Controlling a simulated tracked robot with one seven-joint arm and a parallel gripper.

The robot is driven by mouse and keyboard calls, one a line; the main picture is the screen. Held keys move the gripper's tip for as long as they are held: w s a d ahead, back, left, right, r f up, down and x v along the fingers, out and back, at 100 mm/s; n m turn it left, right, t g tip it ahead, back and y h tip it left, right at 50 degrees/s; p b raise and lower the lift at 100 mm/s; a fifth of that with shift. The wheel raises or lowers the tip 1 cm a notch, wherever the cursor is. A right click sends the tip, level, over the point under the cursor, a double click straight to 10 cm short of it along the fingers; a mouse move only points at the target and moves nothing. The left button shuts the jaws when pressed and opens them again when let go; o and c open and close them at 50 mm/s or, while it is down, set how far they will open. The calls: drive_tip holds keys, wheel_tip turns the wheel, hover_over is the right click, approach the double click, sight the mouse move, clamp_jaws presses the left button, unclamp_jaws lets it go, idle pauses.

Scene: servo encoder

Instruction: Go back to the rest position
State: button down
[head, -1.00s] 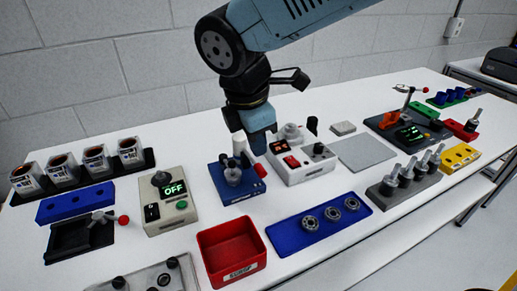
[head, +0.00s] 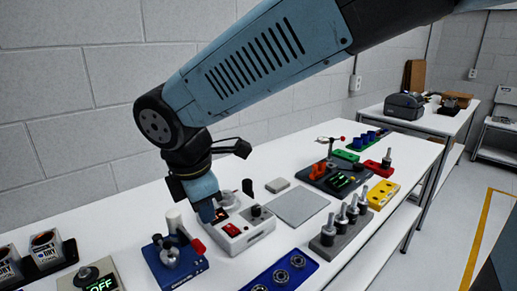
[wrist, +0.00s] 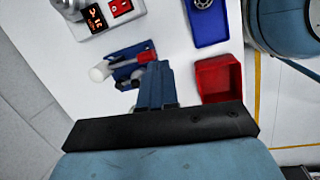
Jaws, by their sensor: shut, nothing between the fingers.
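My gripper (head: 207,214) hangs fingers-down above the white table (head: 125,215) in the head view. It appears between the blue fixture (head: 178,272) with a clamp and the white box (head: 240,238) with a red switch. In the wrist view my gripper (wrist: 154,80) shows its blue fingers together with nothing held. The blue fixture (wrist: 128,68) lies just left of the fingertips there, with its white cylinder and red knob. I cannot tell the exact height of the fingertips above the table.
In the wrist view a red bin (wrist: 229,68) and a blue tray (wrist: 222,34) with bearings lie right of the fingers. A grey stand (head: 330,247) with several upright tools and a yellow block (head: 383,192) stand farther right. A grey wall lies behind.

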drive_tip(key=w+d+r+m+t, duration=0.1)
drive_tip(key=w+d+r+m, duration=0.15)
drive_tip(key=d+m, duration=0.5)
drive_tip(key=w+d+r+m, duration=0.2)
drive_tip(key=w+d+m, duration=0.2)
drive_tip(key=d, duration=0.7)
drive_tip(key=s+d+m+t, duration=0.1)
drive_tip(key=s+d+m, duration=0.1)
drive_tip(key=d+m, duration=0.5)
drive_tip(key=s+d+m+t, duration=0.1)
drive_tip(key=s+d+m, duration=0.2)
drive_tip(key=d+m, duration=0.3)
drive_tip(key=d, duration=0.5)
drive_tip(key=shift+s+r+m, duration=0.25)
drive_tip(key=shift+r+m, duration=0.05)
drive_tip(key=shift+m, duration=0.05)
